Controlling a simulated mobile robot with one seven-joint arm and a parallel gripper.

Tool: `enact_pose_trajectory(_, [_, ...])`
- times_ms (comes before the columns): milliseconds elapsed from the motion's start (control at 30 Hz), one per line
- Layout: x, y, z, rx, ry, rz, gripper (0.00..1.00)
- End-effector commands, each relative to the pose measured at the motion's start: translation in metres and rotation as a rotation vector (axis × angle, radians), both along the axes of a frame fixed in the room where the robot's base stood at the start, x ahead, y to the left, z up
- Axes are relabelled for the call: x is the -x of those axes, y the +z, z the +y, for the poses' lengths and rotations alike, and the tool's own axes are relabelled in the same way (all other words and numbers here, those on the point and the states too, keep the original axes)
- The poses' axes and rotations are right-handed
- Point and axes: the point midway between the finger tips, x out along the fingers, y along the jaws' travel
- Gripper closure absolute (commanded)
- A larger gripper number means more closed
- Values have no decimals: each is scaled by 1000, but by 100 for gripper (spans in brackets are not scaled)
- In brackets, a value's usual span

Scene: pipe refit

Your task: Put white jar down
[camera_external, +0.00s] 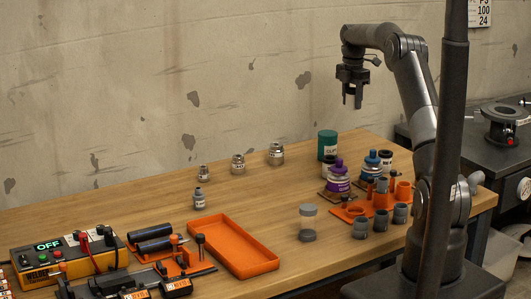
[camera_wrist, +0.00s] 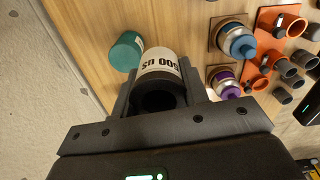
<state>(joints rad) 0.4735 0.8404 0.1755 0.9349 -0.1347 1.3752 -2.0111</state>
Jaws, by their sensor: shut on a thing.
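In the wrist view, the white jar (camera_wrist: 158,63) has a pale label with dark lettering and a black end towards the camera. It sits between the two fingers of my gripper (camera_wrist: 158,88), which are shut on it. In the outside view, my gripper (camera_external: 352,101) points down, high above the back right part of the wooden table (camera_external: 180,225). The jar is hard to make out between the dark fingers there, and its far end is hidden in the wrist view.
A green jar (camera_external: 327,145), a purple-capped bottle (camera_external: 338,178) and a blue-capped bottle (camera_external: 372,160) stand below. Orange holders with grey fittings (camera_external: 400,214) lie right. An orange tray (camera_external: 232,248) is front centre.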

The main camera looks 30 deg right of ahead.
Motion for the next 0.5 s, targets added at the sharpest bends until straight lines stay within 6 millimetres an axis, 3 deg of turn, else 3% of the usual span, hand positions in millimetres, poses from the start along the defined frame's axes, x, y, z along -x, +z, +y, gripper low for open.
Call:
enact_pose_trajectory(100, [4, 7, -23, -1, 99, -2, 83])
enact_pose_trajectory(267, [7, 12, -38, -2, 182, 0, 83])
enact_pose_trajectory(367, [4, 8, -37, -3, 202, 1, 83])
enact_pose_trajectory(500, [-15, -8, -20, -4, 209, 2, 83])
